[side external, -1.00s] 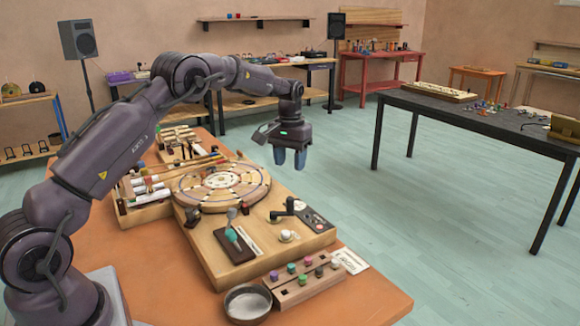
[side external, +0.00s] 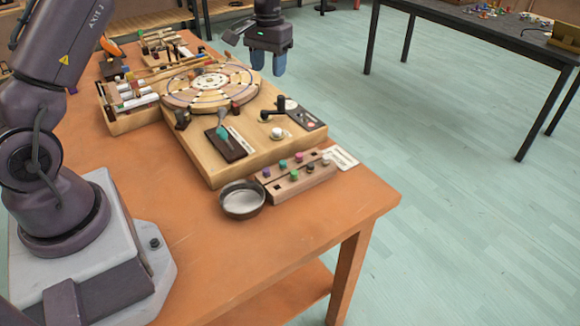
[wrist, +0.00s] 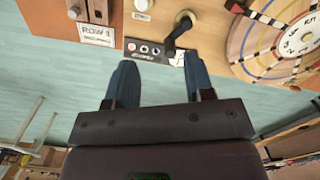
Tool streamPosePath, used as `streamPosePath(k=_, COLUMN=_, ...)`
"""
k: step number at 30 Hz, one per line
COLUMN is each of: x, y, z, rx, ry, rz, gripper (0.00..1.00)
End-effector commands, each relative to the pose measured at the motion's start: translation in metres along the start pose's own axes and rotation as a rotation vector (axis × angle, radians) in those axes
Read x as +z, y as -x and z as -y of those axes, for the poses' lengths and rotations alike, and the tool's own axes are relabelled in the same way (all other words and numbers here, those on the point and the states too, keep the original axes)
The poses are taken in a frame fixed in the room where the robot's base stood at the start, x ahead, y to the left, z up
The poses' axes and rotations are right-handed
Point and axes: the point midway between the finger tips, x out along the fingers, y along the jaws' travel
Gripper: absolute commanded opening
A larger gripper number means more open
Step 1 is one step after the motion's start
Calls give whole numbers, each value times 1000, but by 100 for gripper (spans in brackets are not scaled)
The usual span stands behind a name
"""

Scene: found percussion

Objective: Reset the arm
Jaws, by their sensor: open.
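My gripper (side external: 267,62) hangs at the top of the side view, above the far right edge of the wooden instrument board (side external: 205,165). It points down and its blue fingers are apart, with nothing between them. In the wrist view my gripper (wrist: 160,85) shows two separated blue fingers, with floor and the board's edge beyond. The round numbered disc (side external: 210,85) lies on the board, left of my gripper. A black crank handle (side external: 273,110) stands on the board nearer the camera. It also shows in the wrist view (wrist: 178,36).
A peg block (side external: 297,182) with coloured pegs and a metal bowl (side external: 242,199) sit at the board's near side. A label card (side external: 341,157) lies on the orange table (side external: 230,250). A dark table (side external: 480,45) stands apart at upper right. Open floor lies between.

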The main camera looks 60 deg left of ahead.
Motion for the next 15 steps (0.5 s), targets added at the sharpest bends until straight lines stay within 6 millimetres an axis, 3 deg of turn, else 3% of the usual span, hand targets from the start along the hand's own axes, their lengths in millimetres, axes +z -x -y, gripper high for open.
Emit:
streamPosePath(k=1, x=16, y=16, z=-7, rx=4, ry=-19, rz=-17, gripper=48)
streamPosePath(k=6, x=77, y=58, z=-25, rx=15, ry=-87, rz=-74, gripper=48)
streamPosePath(k=15, x=197, y=104, z=-45, rx=37, ry=-230, rz=-216, gripper=48)
